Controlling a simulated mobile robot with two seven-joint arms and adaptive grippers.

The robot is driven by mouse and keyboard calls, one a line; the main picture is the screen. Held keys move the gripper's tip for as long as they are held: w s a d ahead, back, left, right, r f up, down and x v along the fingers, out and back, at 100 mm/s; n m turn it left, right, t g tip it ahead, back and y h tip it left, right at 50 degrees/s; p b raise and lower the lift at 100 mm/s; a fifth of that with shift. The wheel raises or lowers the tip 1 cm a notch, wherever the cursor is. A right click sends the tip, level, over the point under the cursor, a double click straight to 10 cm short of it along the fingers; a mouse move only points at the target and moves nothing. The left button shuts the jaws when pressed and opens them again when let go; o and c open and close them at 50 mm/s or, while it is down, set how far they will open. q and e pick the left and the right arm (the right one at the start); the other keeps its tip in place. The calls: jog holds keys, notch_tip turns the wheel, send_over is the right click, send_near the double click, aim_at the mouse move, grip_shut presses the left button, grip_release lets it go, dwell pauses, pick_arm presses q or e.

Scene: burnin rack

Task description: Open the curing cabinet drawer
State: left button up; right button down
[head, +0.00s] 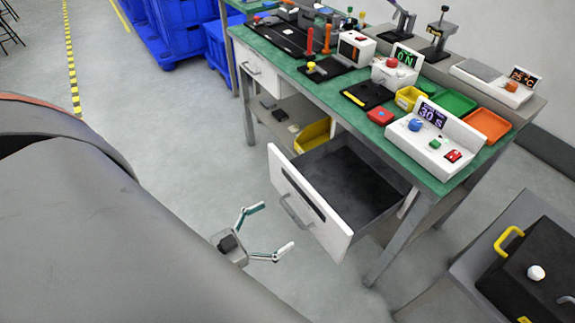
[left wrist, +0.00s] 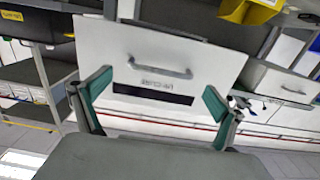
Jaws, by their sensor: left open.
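A white-fronted drawer (head: 312,212) under the green-topped bench stands pulled out, its dark inside empty. It has a grey bar handle (head: 295,212) and a dark slot in its front. My left gripper (head: 275,228) is open and empty in front of the drawer, its fingers spread toward the handle but apart from it. In the left wrist view the drawer front (left wrist: 215,60) faces me with its handle (left wrist: 160,68) between the spread fingers of my left gripper (left wrist: 157,84). A small label beside the handle is hard to read. My right gripper is not in view.
The bench top (head: 410,155) carries a white timer box (head: 430,145), small trays and tools. Another white drawer (head: 262,72) is shut at the bench's left. A black box with a yellow handle (head: 508,238) stands at the right. The floor left of the drawer is clear.

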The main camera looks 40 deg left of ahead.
pick_arm(q)
jog(key=v, duration=0.6)
jog(key=shift+d, duration=0.1)
dwell(0.4)
jog(key=d+f+g+y+p, duration=0.2)
jog(key=d+g, duration=0.4)
jog(key=d, duration=0.5)
jog(key=shift+f+g+y+p, duration=0.3)
jog(key=shift+f+y+p, duration=0.1)
jog(key=shift+y+p, duration=0.35)
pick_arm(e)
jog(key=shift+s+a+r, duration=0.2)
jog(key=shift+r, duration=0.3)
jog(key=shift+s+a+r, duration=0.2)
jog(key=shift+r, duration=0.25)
